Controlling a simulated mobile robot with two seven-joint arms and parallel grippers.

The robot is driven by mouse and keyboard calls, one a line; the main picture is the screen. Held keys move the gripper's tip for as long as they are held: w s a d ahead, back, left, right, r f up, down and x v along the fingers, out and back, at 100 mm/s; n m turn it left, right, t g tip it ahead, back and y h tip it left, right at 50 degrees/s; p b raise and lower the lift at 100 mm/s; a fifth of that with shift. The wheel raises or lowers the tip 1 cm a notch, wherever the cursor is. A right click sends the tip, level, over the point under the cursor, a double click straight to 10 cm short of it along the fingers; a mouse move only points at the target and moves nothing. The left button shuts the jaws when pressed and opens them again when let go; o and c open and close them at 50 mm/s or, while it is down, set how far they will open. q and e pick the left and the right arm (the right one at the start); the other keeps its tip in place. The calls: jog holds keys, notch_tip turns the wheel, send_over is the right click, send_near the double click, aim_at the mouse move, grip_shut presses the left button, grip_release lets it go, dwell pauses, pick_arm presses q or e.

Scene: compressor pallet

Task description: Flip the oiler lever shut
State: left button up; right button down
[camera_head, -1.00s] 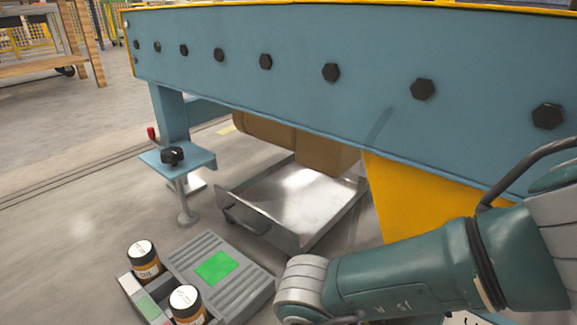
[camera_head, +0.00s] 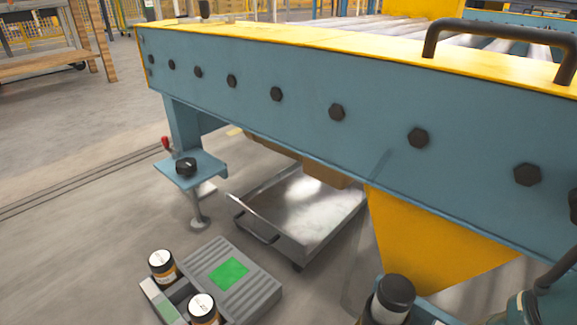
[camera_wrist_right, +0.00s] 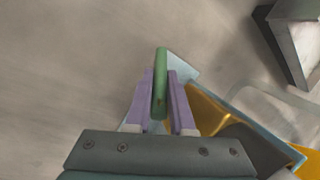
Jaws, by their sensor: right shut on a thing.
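My right gripper (camera_wrist_right: 159,108) shows in the right wrist view, its two purple fingers closed around a green lever-like bar (camera_wrist_right: 161,70). The bar sticks out past the fingertips, with a light blue surface behind it. I cannot tell whether the green bar is the oiler lever. In the head view, a small red-tipped lever (camera_head: 166,143) stands by the blue leg, above the shelf with a black knob (camera_head: 186,167). My left gripper is in neither view.
A blue conveyor frame (camera_head: 300,95) with a yellow top crosses the head view. A metal tray (camera_head: 320,205) lies beneath it. A grey case (camera_head: 250,262) with two labelled jars stands on the floor, and a black-capped jar (camera_head: 396,291) is at the bottom. The floor at left is open.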

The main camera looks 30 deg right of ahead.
dwell(0.4)
jog(key=c, duration=0.8)
grip_release()
jog(key=p+v, duration=1)
jog(key=p, duration=0.1)
jog(key=shift+s, duration=0.1)
jog(key=shift+f, duration=0.1)
